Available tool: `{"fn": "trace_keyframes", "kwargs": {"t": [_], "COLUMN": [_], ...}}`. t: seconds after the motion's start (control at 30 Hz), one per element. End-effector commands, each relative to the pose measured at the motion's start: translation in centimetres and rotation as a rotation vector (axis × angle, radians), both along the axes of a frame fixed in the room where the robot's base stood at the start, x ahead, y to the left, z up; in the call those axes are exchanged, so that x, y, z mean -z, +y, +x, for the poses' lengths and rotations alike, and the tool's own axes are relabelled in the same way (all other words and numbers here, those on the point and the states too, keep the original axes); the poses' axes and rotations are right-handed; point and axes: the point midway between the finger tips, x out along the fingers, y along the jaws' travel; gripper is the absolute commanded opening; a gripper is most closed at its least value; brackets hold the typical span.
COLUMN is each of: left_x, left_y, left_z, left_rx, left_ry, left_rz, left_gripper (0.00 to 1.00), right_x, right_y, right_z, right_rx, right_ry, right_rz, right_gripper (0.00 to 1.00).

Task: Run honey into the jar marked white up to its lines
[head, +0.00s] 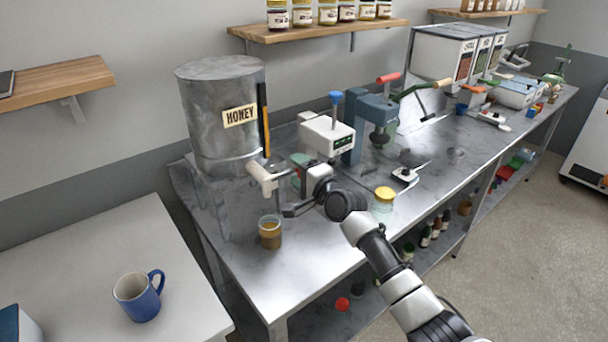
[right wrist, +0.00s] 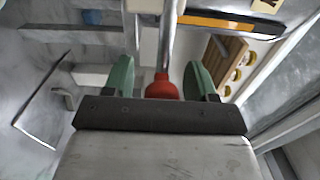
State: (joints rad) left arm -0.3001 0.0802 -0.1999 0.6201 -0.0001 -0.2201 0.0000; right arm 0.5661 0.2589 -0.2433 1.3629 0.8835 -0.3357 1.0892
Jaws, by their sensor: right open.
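The grey metal honey tank (head: 205,120), labelled HONEY, stands at the left end of the steel bench. Its pale tap (head: 263,176) sticks out low on the front. A small glass jar (head: 270,233) stands upright on the bench below the tap, with amber-brown in its lower part; its marking and lines are too small to read. My right gripper (head: 297,172) is beside the tap. In the right wrist view, its green fingers (right wrist: 163,80) are open on either side of a red knob (right wrist: 162,88) on a metal rod, with gaps visible. My left gripper is out of view.
A white device with a blue knob (head: 327,135) and a blue press (head: 372,115) stand behind my right arm. A yellow-lidded jar (head: 384,199) is to its right. A blue mug (head: 140,297) stands on the white side table.

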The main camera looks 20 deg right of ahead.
Motion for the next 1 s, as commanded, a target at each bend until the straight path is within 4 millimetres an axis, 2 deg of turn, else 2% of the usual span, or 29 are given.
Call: {"fn": "trace_keyframes", "kwargs": {"t": [0.17, 0.6, 0.8, 1.0], "left_x": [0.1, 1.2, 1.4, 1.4], "left_y": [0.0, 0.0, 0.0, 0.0], "left_z": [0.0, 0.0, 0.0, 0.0], "left_rx": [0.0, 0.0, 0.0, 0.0], "left_ry": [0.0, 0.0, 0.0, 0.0], "left_rz": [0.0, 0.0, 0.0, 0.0], "left_gripper": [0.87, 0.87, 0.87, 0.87], "right_x": [0.2, 0.3, 0.2, 0.1], "right_y": [-0.6, -3.2, -3.7, -3.7], "right_z": [-1.6, -8.7, -10.0, -10.1], "right_rx": [0.0, 0.001, 0.001, 0.001], "right_ry": [0.002, 0.001, 0.003, 0.002], "right_rz": [0.002, 0.001, 0.0, 0.0], "right_gripper": [0.57, 0.57, 0.57, 0.57]}}
